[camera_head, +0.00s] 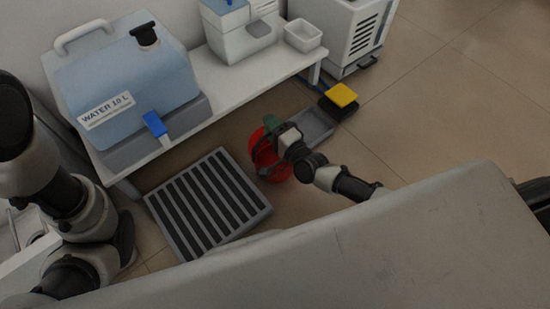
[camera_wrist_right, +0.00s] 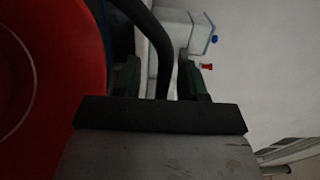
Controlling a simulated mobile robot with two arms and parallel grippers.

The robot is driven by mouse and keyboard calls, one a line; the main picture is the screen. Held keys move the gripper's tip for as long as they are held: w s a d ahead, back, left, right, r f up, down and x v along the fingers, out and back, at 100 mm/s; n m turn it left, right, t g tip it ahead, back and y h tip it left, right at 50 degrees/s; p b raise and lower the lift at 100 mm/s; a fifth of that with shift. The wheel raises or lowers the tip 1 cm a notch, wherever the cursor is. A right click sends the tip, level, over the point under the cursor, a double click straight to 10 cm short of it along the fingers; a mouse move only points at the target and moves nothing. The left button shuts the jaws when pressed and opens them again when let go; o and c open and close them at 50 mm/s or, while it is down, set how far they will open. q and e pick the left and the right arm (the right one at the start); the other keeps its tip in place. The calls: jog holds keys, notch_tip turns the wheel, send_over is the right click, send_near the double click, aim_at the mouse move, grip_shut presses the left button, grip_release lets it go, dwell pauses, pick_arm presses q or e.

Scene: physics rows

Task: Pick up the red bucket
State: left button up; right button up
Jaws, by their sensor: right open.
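The red bucket (camera_head: 268,160) stands on the floor below the bench, partly covered by my right gripper and arm in the head view. Its red side fills the left of the right wrist view (camera_wrist_right: 50,80). My right gripper (camera_head: 271,124) is at the bucket and open. Its two green-padded fingers (camera_wrist_right: 160,80) show in the wrist view, with a dark curved bar, seemingly the bucket's handle (camera_wrist_right: 150,28), between them. I cannot tell whether the fingers touch it. My left arm is at the left of the head view, but its gripper does not show.
A slatted grey grate (camera_head: 262,207) lies left of the bucket. The white bench (camera_head: 222,93) bears a blue water tank (camera_head: 130,75). Floor to the right is clear.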

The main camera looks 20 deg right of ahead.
jog(key=shift+w, duration=0.1)
grip_shut()
jog(key=shift+r, duration=0.1)
dwell(0.4)
